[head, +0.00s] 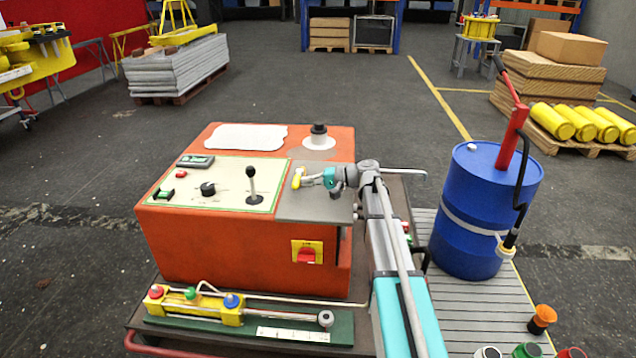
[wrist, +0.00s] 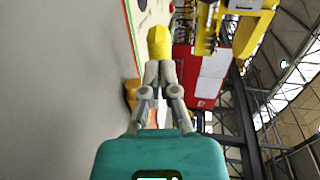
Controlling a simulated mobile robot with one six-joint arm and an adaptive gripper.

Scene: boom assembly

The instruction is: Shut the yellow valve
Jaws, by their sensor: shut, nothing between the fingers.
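A small yellow valve handle (head: 297,178) stands over the grey plate at the right of the orange console's panel. In the wrist view the yellow handle (wrist: 159,42) is straight ahead of the fingertips. My gripper (head: 312,178) is at the right of the handle, pointing left at it. In the wrist view my gripper (wrist: 158,70) has its fingers together, with the handle just beyond their tips. I cannot tell whether the tips touch the handle. The valve's body below the handle is hidden.
The orange console (head: 240,245) carries a black lever (head: 252,185), a knob and a red switch (head: 307,252). A yellow manifold (head: 195,306) with coloured knobs lies in front. A blue drum (head: 480,215) with a red pump stands at the right.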

